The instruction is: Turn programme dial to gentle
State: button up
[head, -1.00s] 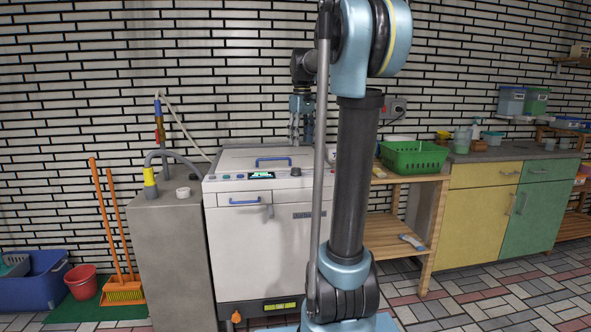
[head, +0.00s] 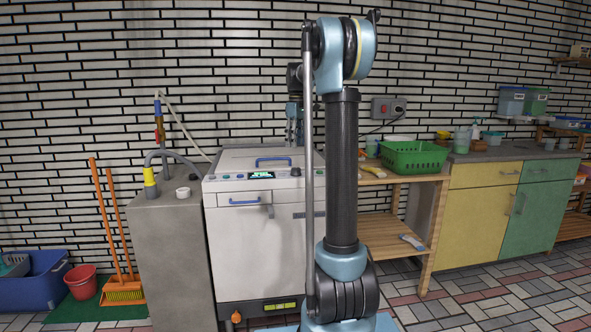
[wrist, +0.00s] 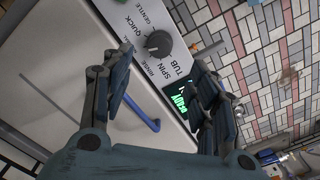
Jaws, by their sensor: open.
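The programme dial (wrist: 158,43) is a dark round knob on the white control panel, ringed by the words GENTLE, QUICK, SPIN, RINSE and TUB in the wrist view. I cannot tell for sure which word its mark points to. My gripper (wrist: 161,62) is open, with one finger on each side of the dial in the picture. The fingers look apart from the knob, and nothing is between them. In the head view my gripper (head: 294,128) hangs over the right part of the white washing machine (head: 240,255), partly hidden by my arm.
A lit green display (head: 262,175) sits on the panel, and a blue lid handle (head: 273,161) is on top. A grey block (head: 168,260) with hoses stands left of the machine. A green basket (head: 413,157) stands on the wooden shelf to the right.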

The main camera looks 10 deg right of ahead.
aim_at(297, 169)
notch_tip(297, 169, down, 11)
jog(key=shift+f, duration=0.15)
dwell(0.4)
jog(key=c, duration=1.1)
jog(key=shift+o, duration=0.2)
jog(key=shift+a, duration=0.2)
jog(key=shift+d, duration=0.15)
